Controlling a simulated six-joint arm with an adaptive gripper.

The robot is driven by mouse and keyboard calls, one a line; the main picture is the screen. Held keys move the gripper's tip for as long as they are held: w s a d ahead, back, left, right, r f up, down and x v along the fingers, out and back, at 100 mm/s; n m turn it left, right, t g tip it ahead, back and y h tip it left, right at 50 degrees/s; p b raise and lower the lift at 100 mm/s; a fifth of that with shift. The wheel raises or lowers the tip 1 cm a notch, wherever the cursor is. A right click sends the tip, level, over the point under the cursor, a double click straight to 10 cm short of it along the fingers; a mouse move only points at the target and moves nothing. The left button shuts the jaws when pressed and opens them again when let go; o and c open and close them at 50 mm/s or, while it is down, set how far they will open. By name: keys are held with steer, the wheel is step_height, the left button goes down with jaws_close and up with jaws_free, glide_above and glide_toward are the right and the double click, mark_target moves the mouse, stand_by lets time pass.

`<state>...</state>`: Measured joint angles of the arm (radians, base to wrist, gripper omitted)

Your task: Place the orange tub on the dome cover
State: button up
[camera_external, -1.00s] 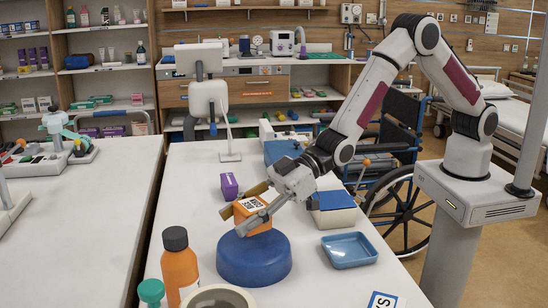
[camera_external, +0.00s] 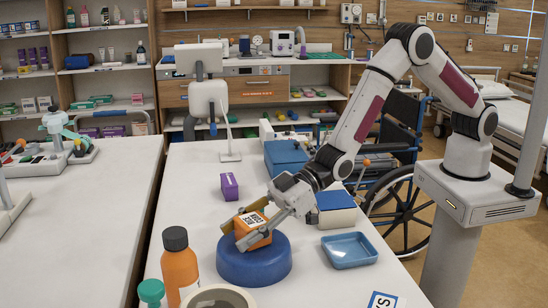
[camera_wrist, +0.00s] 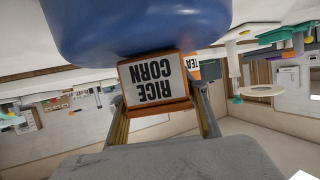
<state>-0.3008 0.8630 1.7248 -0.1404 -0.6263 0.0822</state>
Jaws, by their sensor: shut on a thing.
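The orange tub (camera_external: 251,230), with a white printed label, is between the fingers of my gripper (camera_external: 256,228) and tilted. It is over the top of the blue dome cover (camera_external: 252,266), and its lower edge looks at or very near that surface. In the wrist view the tub (camera_wrist: 154,84) shows its label between both fingers (camera_wrist: 162,118), with the blue dome cover (camera_wrist: 140,22) right against its far end. I cannot tell whether the tub's weight rests on the cover.
An orange bottle (camera_external: 179,268), a green-capped bottle (camera_external: 151,291) and a round bowl (camera_external: 218,297) stand front left of the cover. A blue tray (camera_external: 349,250) and a blue-lidded box (camera_external: 335,209) are to the right. A purple box (camera_external: 229,186) stands behind.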

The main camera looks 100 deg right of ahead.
steer(key=shift+f, duration=0.15)
steer(key=o, duration=1.2)
steer(key=shift+r, duration=0.2)
steer(key=shift+v, duration=6)
steer(key=shift+f, duration=0.1)
steer(key=shift+d, duration=0.1)
